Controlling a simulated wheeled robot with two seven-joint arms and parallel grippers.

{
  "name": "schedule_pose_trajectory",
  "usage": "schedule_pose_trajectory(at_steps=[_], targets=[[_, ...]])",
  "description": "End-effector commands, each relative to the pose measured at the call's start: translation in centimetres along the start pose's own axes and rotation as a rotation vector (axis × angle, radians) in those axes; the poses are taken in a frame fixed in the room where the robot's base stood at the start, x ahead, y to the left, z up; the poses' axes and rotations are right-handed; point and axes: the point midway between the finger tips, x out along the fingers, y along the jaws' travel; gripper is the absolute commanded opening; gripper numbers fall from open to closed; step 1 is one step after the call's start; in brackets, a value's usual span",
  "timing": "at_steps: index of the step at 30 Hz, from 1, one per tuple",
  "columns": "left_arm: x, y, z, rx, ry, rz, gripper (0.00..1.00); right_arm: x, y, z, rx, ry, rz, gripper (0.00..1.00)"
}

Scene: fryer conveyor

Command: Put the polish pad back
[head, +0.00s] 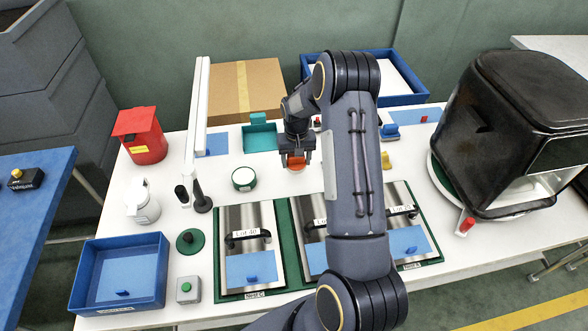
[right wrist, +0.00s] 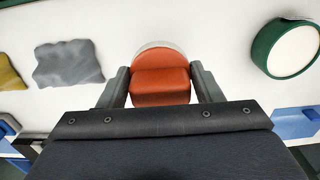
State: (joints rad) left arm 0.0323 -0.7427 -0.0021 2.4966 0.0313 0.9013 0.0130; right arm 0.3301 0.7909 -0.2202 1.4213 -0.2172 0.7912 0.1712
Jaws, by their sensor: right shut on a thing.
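The polish pad (head: 297,163) appears to be the orange-red piece with a pale round edge. It also shows in the right wrist view (right wrist: 160,80). My right gripper (head: 297,154) is shut on it, with one finger on each side in the right wrist view (right wrist: 160,88). The pad is over the white table behind the row of steel lids. I cannot tell whether it touches the table. My left gripper is not in view. My right arm hides part of the table's middle.
A green-rimmed round dish (head: 243,179) stands left of the pad, and a teal box (head: 258,140) behind that dish. A grey cloth (right wrist: 68,64) lies near the pad. Steel lids with black handles (head: 248,222) stand in front. A black fryer-like machine (head: 480,150) fills the right.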

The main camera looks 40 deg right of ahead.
Motion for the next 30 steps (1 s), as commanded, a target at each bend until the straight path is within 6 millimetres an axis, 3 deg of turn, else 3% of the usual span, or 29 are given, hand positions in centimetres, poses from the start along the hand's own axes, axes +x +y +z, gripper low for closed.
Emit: schedule_pose_trajectory(at_steps=[9, 21, 22, 24, 26, 30], targets=[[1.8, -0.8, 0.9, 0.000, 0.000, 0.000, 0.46, 4.0, -0.7, -0.4, 0.000, -0.001, 0.000, 0.41], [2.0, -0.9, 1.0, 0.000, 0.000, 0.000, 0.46, 4.4, -0.6, -0.4, 0.000, 0.000, 0.000, 0.41], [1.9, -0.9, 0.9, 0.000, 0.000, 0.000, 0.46, 4.2, -0.6, -0.4, 0.000, 0.000, 0.000, 0.63], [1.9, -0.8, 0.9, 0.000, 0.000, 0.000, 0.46, 4.2, -0.6, -0.4, 0.000, 0.000, 0.000, 0.72], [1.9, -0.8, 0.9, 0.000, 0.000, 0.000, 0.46, 4.2, -0.6, -0.4, 0.000, 0.000, 0.000, 0.80], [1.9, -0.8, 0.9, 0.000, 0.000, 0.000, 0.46, 4.2, -0.6, -0.4, 0.000, 0.000, 0.000, 0.81]])
